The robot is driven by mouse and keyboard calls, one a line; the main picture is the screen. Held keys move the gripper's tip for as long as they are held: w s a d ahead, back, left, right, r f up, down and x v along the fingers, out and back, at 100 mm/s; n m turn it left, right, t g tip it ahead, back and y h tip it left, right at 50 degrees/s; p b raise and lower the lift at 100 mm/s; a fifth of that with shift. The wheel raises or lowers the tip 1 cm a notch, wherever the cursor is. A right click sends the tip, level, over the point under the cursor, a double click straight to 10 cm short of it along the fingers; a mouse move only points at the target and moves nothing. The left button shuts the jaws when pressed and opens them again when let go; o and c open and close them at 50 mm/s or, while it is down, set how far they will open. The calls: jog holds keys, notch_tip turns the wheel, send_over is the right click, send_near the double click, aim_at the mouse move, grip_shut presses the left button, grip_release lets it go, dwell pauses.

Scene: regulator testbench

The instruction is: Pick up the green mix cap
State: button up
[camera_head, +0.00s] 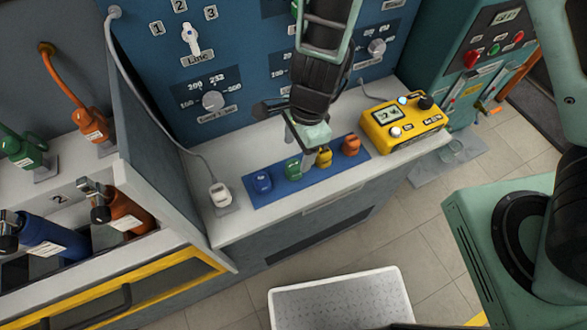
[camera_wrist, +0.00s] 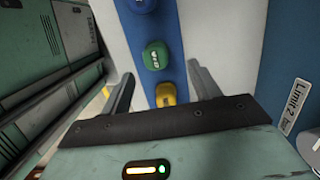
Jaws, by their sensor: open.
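The green mix cap (camera_head: 293,170) sits on a blue strip (camera_head: 283,190), between a blue cap (camera_head: 262,182) and a yellow cap (camera_head: 324,158). In the wrist view the green cap (camera_wrist: 155,56) shows light lettering and lies just beyond the fingertips, roughly midway between their lines. My gripper (camera_head: 309,148) hangs over the strip near the green and yellow caps. Its two fingers are apart and empty in the wrist view (camera_wrist: 160,70). The yellow cap (camera_wrist: 166,94) shows between the fingers, partly hidden by the gripper body. I cannot tell the exact height above the caps.
An orange cap (camera_head: 350,145) stands at the right end of the strip. A yellow control box (camera_head: 402,125) is right of it on the counter. A white plug-like item with a cable (camera_head: 219,195) stands to the left. The blue panel (camera_head: 235,65) rises behind.

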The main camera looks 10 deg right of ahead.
aim_at(294, 164)
jog(key=f, duration=0.2)
jog(key=f+b, duration=0.1)
jog(key=a+f+b, duration=0.1)
jog(key=f, duration=0.1)
jog(key=shift+s+a+f, duration=0.1)
jog(key=shift+s+f, duration=0.25)
jog(key=shift+s, duration=0.05)
jog(key=c, duration=1.1)
